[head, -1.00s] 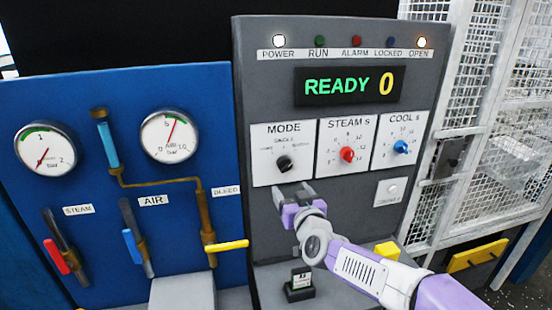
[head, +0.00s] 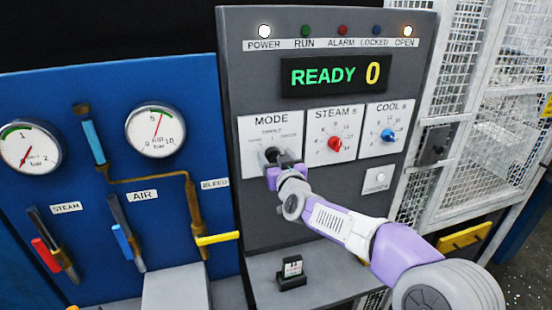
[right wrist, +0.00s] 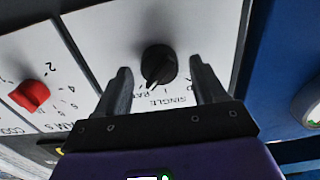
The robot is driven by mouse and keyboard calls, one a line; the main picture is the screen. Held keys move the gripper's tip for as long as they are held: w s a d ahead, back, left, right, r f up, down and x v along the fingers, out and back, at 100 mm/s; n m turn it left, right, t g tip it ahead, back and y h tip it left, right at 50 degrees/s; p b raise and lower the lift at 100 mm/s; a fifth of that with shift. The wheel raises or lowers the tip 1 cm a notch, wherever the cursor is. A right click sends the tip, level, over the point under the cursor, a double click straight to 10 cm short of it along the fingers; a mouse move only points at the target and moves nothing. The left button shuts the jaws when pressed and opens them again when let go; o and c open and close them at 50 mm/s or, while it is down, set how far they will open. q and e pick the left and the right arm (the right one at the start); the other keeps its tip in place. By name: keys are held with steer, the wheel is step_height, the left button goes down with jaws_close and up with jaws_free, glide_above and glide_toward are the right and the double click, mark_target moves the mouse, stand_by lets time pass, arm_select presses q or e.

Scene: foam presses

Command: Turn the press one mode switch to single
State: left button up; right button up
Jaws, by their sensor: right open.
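The press mode switch is a black knob (head: 270,155) on the white MODE plate (head: 252,165), left of the red STEAM knob. In the right wrist view the black knob (right wrist: 157,62) shows between and just beyond the fingers, its pointer toward the lettering, left of the word SINGLE. My right gripper (head: 280,158) is in front of it, partly hiding it in the head view. In the right wrist view the gripper (right wrist: 162,80) is open, one finger on each side of the knob, with visible gaps. My left gripper is not in view.
The red STEAM knob (head: 335,144) and blue COOL knob (head: 388,136) sit right of the mode plate. The display (head: 334,76) reads READY 0; POWER and OPEN lamps are lit. A blue gauge panel (head: 150,190) stands left, a mesh guard (head: 470,150) right. A small black stand (head: 292,276) is below.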

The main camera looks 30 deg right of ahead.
steer(key=shift+c, duration=0.3)
steer(key=c, duration=1)
steer(key=shift+n, duration=0.3)
steer(key=n+p, duration=0.2)
steer(key=n, duration=0.1)
steer(key=shift+a, duration=0.1)
steer(key=shift+n+p, duration=1.05)
steer(key=shift+n, duration=1.65)
steer(key=shift+f, duration=0.1)
